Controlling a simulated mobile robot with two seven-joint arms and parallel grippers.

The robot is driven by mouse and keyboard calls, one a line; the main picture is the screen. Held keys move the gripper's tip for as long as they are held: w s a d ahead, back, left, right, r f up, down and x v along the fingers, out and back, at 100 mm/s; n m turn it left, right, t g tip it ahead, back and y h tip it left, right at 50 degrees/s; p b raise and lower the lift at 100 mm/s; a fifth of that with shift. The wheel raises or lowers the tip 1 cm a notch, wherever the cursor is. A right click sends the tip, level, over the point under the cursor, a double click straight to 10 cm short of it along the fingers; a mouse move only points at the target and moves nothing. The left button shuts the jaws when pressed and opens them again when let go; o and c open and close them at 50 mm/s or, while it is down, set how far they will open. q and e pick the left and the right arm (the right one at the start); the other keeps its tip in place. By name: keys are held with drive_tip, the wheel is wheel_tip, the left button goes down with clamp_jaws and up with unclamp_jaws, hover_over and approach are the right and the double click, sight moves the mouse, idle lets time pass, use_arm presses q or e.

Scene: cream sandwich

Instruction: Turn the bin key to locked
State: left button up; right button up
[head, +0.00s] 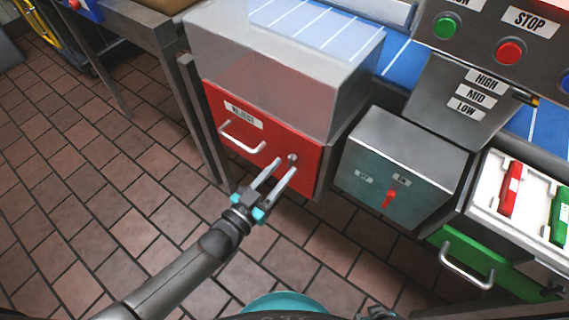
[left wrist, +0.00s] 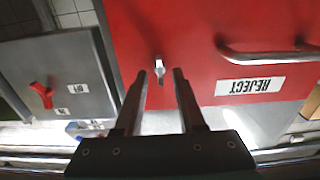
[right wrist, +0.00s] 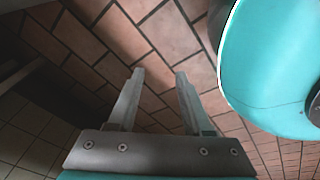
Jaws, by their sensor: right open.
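The bin key (head: 292,157) is a small silver key in a lock on the red REJECT bin front (head: 225,138). In the left wrist view the key (left wrist: 159,67) points along the image's vertical. My left gripper (head: 285,165) is open, its fingertips close to the red front. In its wrist view the left gripper's fingertips (left wrist: 160,75) stand on either side of the key with gaps; I cannot tell whether they reach around it. My right gripper (right wrist: 157,76) is open and empty above the brick-tiled floor.
The bin's silver handle (head: 240,138) and REJECT label (head: 243,115) are left of the key. A grey box with a red switch (head: 388,198) stands to the right, then a green-fronted drawer (head: 480,270). A conveyor and STOP panel (head: 505,50) lie behind. The floor in front is clear.

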use_arm(q)
drive_tip(key=p+v, duration=0.2)
drive_tip(key=v, duration=1.1)
use_arm(e)
drive_tip(key=s+r, duration=0.1)
drive_tip(key=s+a+r, duration=0.1)
drive_tip(key=shift+s+a, duration=0.15)
drive_tip(key=shift+s, duration=0.25)
use_arm(q)
drive_tip(key=shift+s+a, duration=0.1)
use_arm(e)
drive_tip(key=shift+f, duration=0.1)
